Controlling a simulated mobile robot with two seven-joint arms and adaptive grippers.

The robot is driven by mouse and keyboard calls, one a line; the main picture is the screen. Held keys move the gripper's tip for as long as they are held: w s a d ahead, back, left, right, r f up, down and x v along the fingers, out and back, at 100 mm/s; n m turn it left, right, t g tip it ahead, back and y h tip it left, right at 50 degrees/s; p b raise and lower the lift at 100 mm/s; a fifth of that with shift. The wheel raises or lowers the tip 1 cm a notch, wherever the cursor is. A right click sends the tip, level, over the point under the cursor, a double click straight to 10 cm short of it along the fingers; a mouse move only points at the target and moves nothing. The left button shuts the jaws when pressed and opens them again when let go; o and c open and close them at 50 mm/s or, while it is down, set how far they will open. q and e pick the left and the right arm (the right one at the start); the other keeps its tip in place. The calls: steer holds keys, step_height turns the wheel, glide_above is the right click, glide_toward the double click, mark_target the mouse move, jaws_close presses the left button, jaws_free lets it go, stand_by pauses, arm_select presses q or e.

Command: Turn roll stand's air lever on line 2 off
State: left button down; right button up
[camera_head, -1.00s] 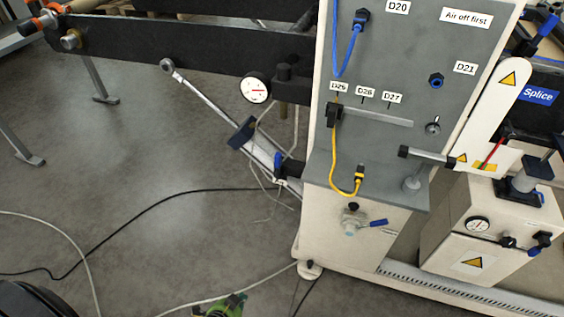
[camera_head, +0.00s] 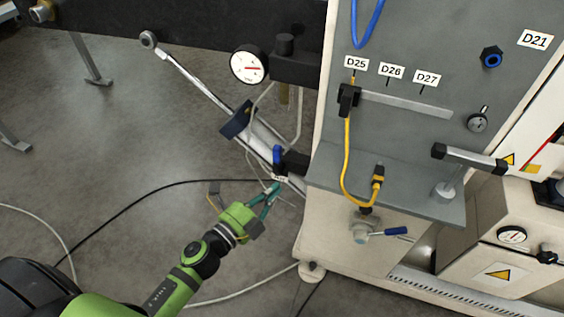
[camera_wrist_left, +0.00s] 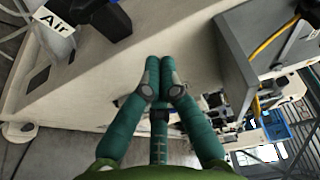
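A blue lever (camera_head: 277,156) stands upright on a dark valve body at the left side of the cream cabinet, with a small white tag below it. In the left wrist view a white tag reading "Air" (camera_wrist_left: 55,22) hangs beside a dark blue and black part at the top left. My left gripper (camera_head: 272,190) is just below the blue lever in the picture; contact cannot be told. In the left wrist view its teal fingers (camera_wrist_left: 160,72) are together with nothing visible between them. A second blue-handled valve (camera_head: 394,231) sits on the cabinet front. My right gripper is out of view.
A pressure gauge (camera_head: 249,65) and a diagonal metal cylinder (camera_head: 200,85) are above and left of the lever. A yellow hose (camera_head: 347,160) loops on the grey panel (camera_head: 420,60). Cables lie on the floor, which is otherwise open at left.

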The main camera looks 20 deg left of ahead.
mark_target(280, 162)
arm_select(q)
steer(key=w, duration=0.9)
steer(key=shift+w+a+p, duration=0.2)
steer(key=shift+w+p, duration=0.1)
steer(key=shift+p, duration=0.05)
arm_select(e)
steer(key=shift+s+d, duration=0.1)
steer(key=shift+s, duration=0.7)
arm_select(q)
steer(key=shift+a+n, duration=0.25)
steer(key=shift+n, duration=0.15)
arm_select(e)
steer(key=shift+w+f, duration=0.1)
arm_select(q)
steer(key=shift+a+b, duration=0.15)
steer(key=shift+b, duration=0.2)
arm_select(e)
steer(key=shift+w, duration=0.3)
